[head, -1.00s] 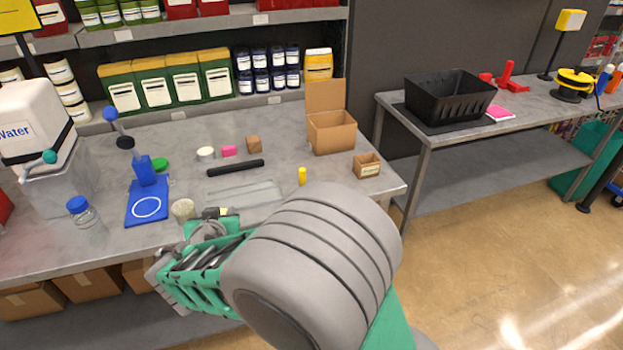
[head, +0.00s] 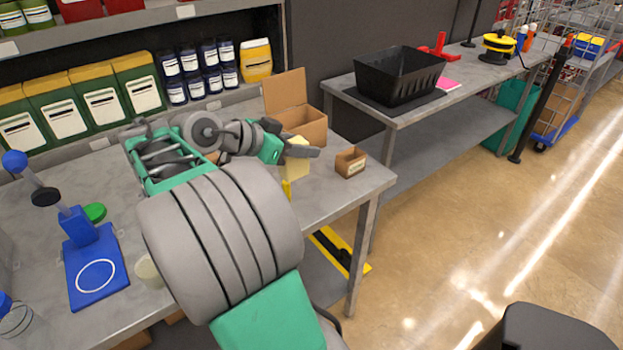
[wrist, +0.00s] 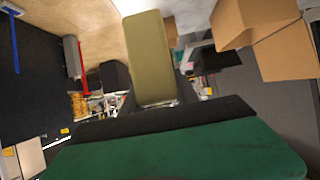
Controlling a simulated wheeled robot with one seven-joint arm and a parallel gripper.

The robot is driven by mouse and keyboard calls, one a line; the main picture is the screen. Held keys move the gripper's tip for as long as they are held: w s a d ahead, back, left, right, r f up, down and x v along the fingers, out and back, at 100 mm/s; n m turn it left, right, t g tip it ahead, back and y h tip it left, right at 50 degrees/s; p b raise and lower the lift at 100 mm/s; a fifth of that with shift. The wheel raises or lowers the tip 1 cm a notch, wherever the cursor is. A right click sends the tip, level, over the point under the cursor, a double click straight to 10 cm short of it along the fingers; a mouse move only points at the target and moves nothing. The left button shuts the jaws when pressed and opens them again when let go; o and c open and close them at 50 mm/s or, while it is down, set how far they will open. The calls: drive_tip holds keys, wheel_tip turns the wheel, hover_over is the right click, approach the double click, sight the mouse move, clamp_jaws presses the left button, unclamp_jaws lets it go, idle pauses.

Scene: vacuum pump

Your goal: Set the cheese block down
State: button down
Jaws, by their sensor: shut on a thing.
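The cheese block (head: 296,160) is a pale yellow block at the end of my gripper (head: 301,151) in the head view. My gripper is shut on it, above the right part of the grey table (head: 335,200). In the wrist view the block (wrist: 148,58) looks olive-yellow and long, standing out from between the fingers. The fingers hide part of it. I cannot tell exactly how high it is above the table.
An open cardboard box (head: 305,127) stands just behind the gripper. A small labelled box (head: 351,162) is at its right, near the table edge. A small yellow object (head: 287,189) stands below the block. A black basket (head: 397,78) sits on the other table.

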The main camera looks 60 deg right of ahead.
drive_tip(key=d+f, duration=0.3)
drive_tip(key=s+d+f+p, duration=0.1)
drive_tip(key=d+f, duration=0.2)
drive_tip(key=f, duration=0.1)
drive_tip(key=d+f, duration=0.3)
drive_tip(key=d, duration=0.1)
drive_tip(key=shift+s+f+p, duration=0.2)
drive_tip(key=shift+f+p, duration=0.2)
drive_tip(key=shift+f, duration=0.15)
drive_tip(key=shift+f+b, duration=0.15)
drive_tip(key=shift+b, duration=0.2)
drive_tip(key=c, duration=0.9)
unclamp_jaws()
